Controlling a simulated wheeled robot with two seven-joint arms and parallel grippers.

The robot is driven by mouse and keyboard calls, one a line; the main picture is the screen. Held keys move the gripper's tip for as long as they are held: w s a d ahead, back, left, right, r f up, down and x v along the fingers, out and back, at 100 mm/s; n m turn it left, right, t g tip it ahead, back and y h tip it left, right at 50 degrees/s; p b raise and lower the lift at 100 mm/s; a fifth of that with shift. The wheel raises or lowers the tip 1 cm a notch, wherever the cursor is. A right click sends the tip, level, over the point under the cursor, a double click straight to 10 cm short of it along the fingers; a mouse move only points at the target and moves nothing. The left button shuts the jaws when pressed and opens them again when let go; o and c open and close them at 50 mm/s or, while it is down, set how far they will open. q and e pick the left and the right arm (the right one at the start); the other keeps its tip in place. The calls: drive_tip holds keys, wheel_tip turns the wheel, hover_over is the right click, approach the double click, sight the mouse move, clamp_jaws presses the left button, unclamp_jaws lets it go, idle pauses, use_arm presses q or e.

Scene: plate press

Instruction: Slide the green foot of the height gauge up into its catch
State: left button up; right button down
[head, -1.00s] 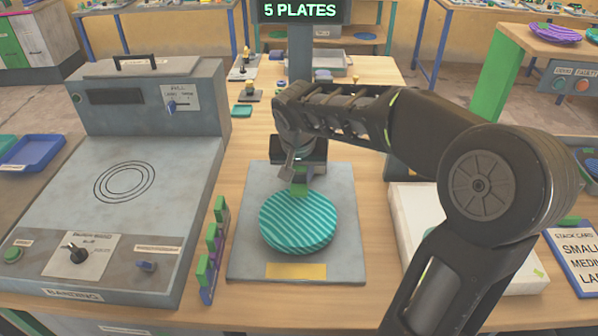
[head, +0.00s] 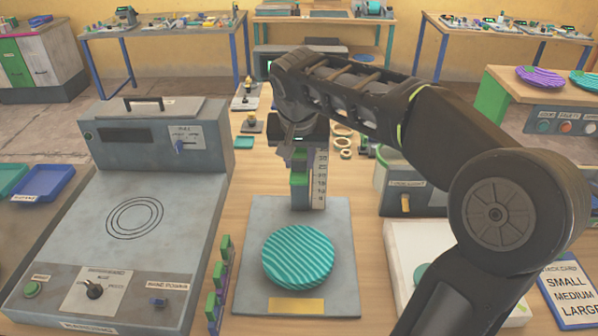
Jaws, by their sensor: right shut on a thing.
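The height gauge has a grey post with a pale scale (head: 319,182) standing at the back of the grey base plate (head: 255,225). Its green foot (head: 299,180) is on the front of the post, clear above the stack. My right gripper (head: 298,150) points down from above, shut on the gauge's sliding part at the foot. The catch cannot be made out behind my arm. A stack of teal ridged plates (head: 298,257) sits on the base plate. My left gripper is not in view.
A grey banding machine (head: 150,210) stands at the left. A white box (head: 410,240), a grey box with an orange tab (head: 400,200) and a stack card (head: 570,290) are at the right.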

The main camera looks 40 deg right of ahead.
sight(299, 161)
wheel_tip(299, 161, up, 6)
drive_tip(key=shift+r+p, duration=0.1)
drive_tip(key=shift+p, duration=1.15)
drive_tip(key=shift+w+r, duration=0.1)
drive_tip(key=c, duration=1.5)
unclamp_jaws()
drive_tip(key=shift+d+r, duration=0.1)
drive_tip(key=o, duration=0.3)
drive_tip(key=shift+o, duration=0.8)
drive_tip(key=v, duration=0.7)
drive_tip(key=shift+a+r, duration=0.2)
drive_tip(key=shift+r, duration=0.05)
